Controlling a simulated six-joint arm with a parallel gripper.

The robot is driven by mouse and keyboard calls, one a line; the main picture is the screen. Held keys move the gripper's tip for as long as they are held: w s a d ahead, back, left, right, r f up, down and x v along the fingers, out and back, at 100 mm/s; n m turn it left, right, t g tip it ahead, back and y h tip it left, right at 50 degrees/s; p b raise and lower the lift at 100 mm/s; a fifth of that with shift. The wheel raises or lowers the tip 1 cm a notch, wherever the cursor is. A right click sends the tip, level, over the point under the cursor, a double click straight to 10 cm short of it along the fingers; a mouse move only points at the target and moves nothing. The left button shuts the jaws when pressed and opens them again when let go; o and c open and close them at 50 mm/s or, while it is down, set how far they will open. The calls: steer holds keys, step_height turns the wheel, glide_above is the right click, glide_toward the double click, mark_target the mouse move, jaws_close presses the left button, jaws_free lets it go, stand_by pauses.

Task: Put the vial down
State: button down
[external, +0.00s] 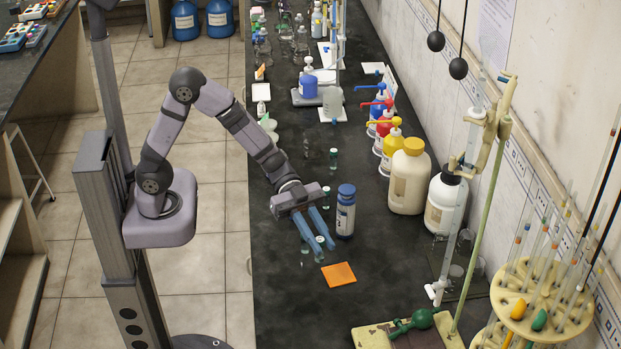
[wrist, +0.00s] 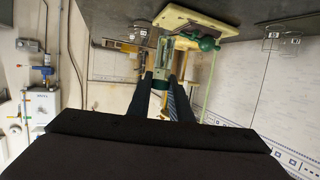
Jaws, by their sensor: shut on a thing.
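My gripper (external: 325,246) points down and toward the front over the dark bench, with its blue fingers closed around a small vial (external: 319,240). In the wrist view the vial (wrist: 165,58), clear with a green cap, sits between the two dark fingertips (wrist: 162,84). That view is upside down, with the bench at the top, so the vial looks roughly upright. Whether its base touches the bench is unclear. An orange square (external: 338,274) lies flat on the bench just in front of the fingertips.
A blue-capped bottle (external: 346,212) stands close right of the fingers. Other small vials (external: 333,157) stand behind. Large jugs (external: 409,177) line the wall side. A burette stand's pale base (external: 372,337) is at the front right. Bench left of the orange square is clear.

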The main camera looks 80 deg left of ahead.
mark_target(320, 239)
step_height(320, 239, up, 9)
steer(key=shift+f, duration=0.15)
steer(key=w+a+n+t+y+b, duration=0.1)
steer(key=w+a+n+t+y, duration=0.25)
steer(key=a, duration=0.85)
steer(key=w+a+n+t+y+b, duration=0.1)
steer(key=w+a+n+t+y, duration=0.2)
steer(key=a, duration=0.9)
steer(key=w+a+n+t+y+b, duration=0.1)
steer(key=w+a+n+t+y, duration=0.3)
steer(key=a, duration=0.8)
steer(key=s+a+n+g+y+b, duration=0.1)
steer(key=s+a+n+y, duration=0.25)
steer(key=a, duration=0.65)
steer(key=s+a+n+g+y, duration=0.15)
steer(key=s+a, duration=0.25)
steer(key=a, duration=0.7)
steer(key=s+a+n+y+b, duration=0.1)
steer(key=s+a+n+y, duration=0.25)
steer(key=a, duration=0.65)
steer(key=shift+m, duration=0.4)
steer(key=shift+s+f+b, duration=0.2)
steer(key=shift+f+b, duration=0.05)
steer(key=shift+f, duration=5.05)
steer(key=shift+s+f+b, duration=0.15)
steer(key=shift+f+b, duration=0.05)
steer(key=shift+f, duration=5.1)
